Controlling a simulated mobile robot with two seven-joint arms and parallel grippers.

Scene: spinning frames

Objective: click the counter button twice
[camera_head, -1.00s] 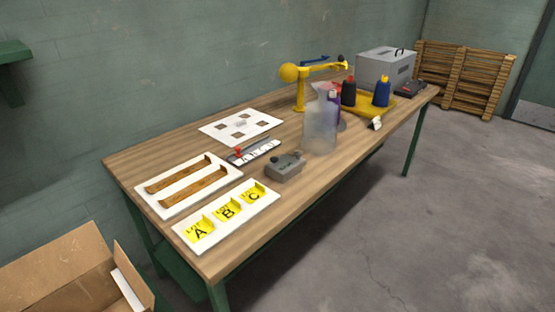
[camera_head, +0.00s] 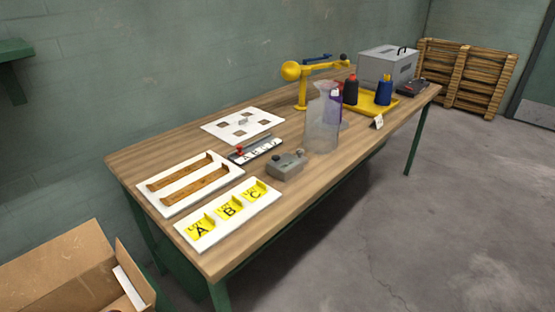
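A small grey box-shaped device (camera_head: 285,167), which looks like the counter, sits on the wooden table (camera_head: 330,172) near its front edge. It has a round knob or button (camera_head: 301,153) on top and a darker round part at its upper left. Any reading on it is too small to make out. Neither of my grippers is in view.
Around the device are a clear pitcher (camera_head: 322,125), a white A-B-C board (camera_head: 228,214), a ruler-like strip (camera_head: 256,150) with a red knob and a slotted white board (camera_head: 188,183). Behind stand a yellow arm fixture (camera_head: 300,88), a yellow tray (camera_head: 369,107) with bottles and a grey case (camera_head: 387,67).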

